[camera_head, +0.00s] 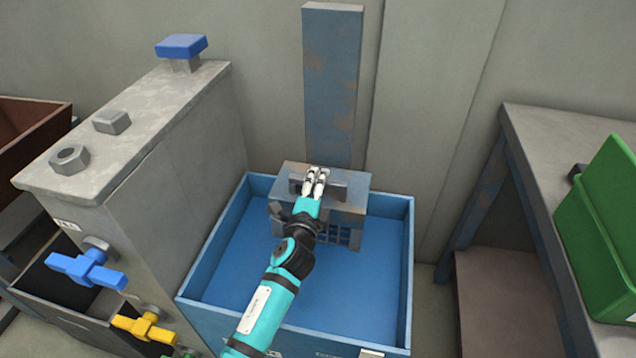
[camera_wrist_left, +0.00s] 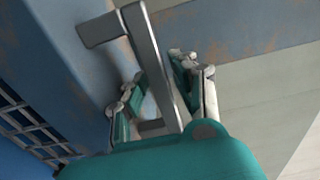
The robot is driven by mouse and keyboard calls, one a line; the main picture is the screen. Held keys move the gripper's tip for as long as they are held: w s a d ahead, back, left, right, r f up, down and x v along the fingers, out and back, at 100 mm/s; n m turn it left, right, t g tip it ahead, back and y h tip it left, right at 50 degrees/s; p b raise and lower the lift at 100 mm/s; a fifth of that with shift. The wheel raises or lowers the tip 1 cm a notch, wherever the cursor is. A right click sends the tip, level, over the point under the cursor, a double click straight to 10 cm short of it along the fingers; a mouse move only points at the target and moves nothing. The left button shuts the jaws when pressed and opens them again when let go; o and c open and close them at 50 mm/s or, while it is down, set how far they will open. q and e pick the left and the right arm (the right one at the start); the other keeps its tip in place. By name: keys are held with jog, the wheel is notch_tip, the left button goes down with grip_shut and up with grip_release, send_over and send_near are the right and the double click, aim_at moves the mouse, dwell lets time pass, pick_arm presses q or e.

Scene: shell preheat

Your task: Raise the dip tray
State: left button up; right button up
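The dip tray (camera_head: 354,208) is a worn blue-grey box with a barred basket below it. It stands at the back of the blue tank, against a rusty upright post (camera_head: 332,90). A grey bar handle (camera_head: 336,190) is on the tray; the wrist view shows it large (camera_wrist_left: 150,50). My left gripper (camera_head: 315,178) is at the handle. My forearm hides part of the tray and tank. My right gripper is not in view.
The blue tank (camera_head: 410,250) has raised walls around the tray. A grey cabinet (camera_head: 180,170) with a blue valve handle (camera_head: 88,270) and a yellow one (camera_head: 145,326) stands close on the left. A grey table (camera_head: 560,150) with a green box (camera_head: 600,230) is on the right.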

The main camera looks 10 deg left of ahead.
pick_arm(q)
jog(key=shift+c, duration=0.3)
grip_shut()
